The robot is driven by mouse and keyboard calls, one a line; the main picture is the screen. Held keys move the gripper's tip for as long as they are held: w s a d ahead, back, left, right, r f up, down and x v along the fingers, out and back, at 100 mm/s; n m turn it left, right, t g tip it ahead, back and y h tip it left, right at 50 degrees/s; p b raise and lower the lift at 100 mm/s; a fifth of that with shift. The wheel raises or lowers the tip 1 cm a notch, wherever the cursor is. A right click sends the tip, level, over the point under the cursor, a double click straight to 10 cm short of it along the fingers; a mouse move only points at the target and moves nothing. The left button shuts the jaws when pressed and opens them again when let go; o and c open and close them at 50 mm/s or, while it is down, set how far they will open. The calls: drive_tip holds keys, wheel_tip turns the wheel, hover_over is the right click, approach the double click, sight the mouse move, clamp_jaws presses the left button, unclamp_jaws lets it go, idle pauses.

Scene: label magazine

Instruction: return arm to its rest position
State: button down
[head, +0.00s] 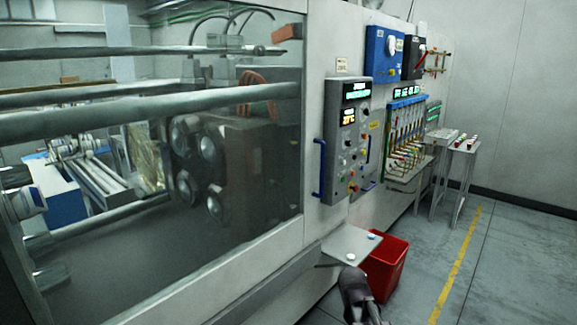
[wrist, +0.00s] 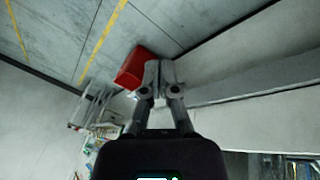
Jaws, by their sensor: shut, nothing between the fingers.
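My gripper (wrist: 159,66) shows in the wrist view with its two grey fingers together and nothing held between them. Its fingertips overlap the view of a red bin (wrist: 131,70), with no clear contact. In the head view, a dark part of my arm shows at the bottom edge, in front of the red bin (head: 391,262) and just below a small metal shelf (head: 345,243). Whether the fingers are in that view I cannot tell.
Small pale, blue-marked pieces (head: 372,236) sit on the shelf. A control panel (head: 348,135) with blue handles projects from the machine wall. Small tables (head: 462,150) stand farther back. The floor right of the bin, with its yellow line (head: 461,260), is clear.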

drive_tip(key=s+a+f+g+y, duration=0.1)
drive_tip(key=s+a+g+y, duration=0.1)
drive_tip(key=s, duration=0.8)
drive_tip(key=shift+s+a+g+y, duration=0.3)
drive_tip(key=shift+s+a, duration=0.05)
drive_tip(key=shift+a, duration=0.35)
